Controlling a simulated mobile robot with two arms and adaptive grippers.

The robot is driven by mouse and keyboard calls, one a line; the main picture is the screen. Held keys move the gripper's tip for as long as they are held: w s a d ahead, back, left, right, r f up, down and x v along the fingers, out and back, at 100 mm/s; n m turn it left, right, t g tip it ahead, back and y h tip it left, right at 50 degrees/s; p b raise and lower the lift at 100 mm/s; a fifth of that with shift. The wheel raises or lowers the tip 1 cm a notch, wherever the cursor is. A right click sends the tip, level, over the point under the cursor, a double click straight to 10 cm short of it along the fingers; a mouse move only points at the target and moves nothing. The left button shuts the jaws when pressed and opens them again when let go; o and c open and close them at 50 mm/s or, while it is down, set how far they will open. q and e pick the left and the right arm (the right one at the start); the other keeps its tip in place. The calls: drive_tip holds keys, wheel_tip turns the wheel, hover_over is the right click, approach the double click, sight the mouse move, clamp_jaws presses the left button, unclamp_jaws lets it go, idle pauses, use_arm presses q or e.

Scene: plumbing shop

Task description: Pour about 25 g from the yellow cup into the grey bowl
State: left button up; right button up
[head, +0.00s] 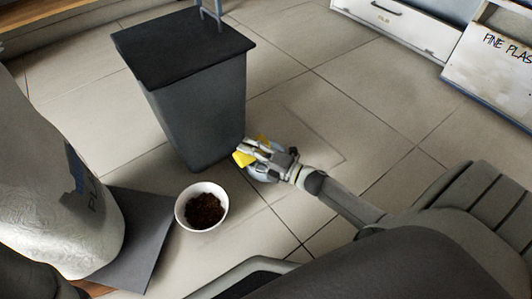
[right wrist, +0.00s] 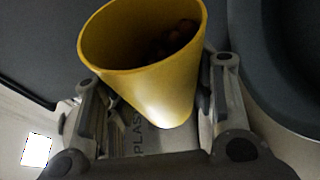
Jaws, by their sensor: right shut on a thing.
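The yellow cup (head: 243,159) is in my right gripper (head: 252,152), near the middle of the head view. In the right wrist view the cup (right wrist: 155,90) fills the top middle, mouth open to the camera, with brown pieces inside. The right gripper's fingers (right wrist: 150,125) are shut on it from both sides. A pale bowl (head: 184,205) with dark brown pieces in it is left of and nearer than the cup, clearly apart from it. Whether this is the grey bowl I cannot tell for sure. My left gripper is not in view.
A tall dark grey bin (head: 200,105) with a flat lid stands just behind the cup. A large pale sack (head: 45,180) is at left, by a dark grey flat panel (head: 140,235). White drawers (head: 400,25) stand at back right. Tiled floor is clear at right.

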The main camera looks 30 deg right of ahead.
drive_tip(key=shift+f+m, duration=0.1)
drive_tip(key=shift+m, duration=0.2)
idle(0.5)
drive_tip(key=shift+d+r+m+t+y, duration=0.15)
drive_tip(key=shift+d+r+m+t, duration=0.15)
drive_tip(key=shift+m, duration=0.3)
drive_tip(key=shift+d+r+m+t+y, duration=0.15)
drive_tip(key=shift+r+m+t, duration=0.15)
drive_tip(key=shift+m, duration=0.3)
idle(2.9)
